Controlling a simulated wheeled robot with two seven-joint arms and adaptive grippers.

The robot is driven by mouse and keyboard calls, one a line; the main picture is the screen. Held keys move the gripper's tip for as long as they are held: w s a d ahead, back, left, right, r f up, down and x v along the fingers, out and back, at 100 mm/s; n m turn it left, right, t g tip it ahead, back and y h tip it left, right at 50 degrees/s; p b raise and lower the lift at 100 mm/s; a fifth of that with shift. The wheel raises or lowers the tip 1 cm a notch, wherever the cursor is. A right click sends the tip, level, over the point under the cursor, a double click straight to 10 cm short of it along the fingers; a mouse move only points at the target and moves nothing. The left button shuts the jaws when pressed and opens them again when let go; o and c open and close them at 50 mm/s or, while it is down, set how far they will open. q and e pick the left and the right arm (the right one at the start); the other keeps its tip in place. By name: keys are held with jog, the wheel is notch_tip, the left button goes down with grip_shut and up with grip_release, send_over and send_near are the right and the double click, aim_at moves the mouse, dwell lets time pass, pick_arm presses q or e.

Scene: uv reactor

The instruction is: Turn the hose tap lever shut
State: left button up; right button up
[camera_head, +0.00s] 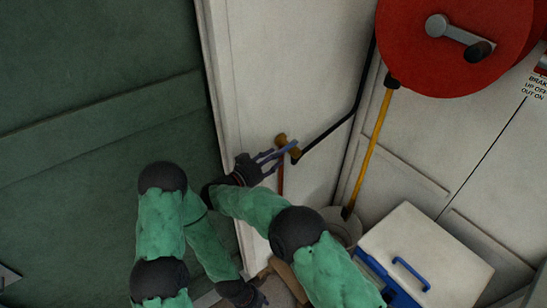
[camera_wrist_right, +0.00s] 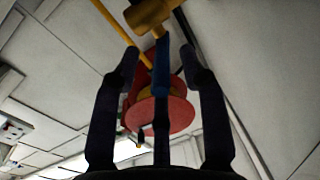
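The hose tap has a brass body (camera_head: 281,139) on the pale wall panel, with a black hose at its right. Its blue lever (camera_head: 289,147) slants up to the right, beside my right gripper (camera_head: 270,160). In the right wrist view the brass tap (camera_wrist_right: 148,15) is at the top and the blue lever (camera_wrist_right: 161,65) hangs below it, between the spread dark fingers of my right gripper (camera_wrist_right: 160,70). Gaps show on both sides of the lever, so the gripper looks open. My left gripper (camera_head: 243,292) is low in the head view, away from the tap; its fingers are unclear.
A red hose reel (camera_head: 455,45) is at upper right, with a yellow pipe (camera_head: 371,150) running down from it. A white box with blue handles (camera_head: 425,255) and a grey bucket (camera_head: 341,225) stand below. A green wall (camera_head: 90,70) fills the left.

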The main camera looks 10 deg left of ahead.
jog(key=shift+r, duration=0.1)
notch_tip(320, 180, up, 10)
jog(key=shift+f, duration=0.1)
dwell(0.4)
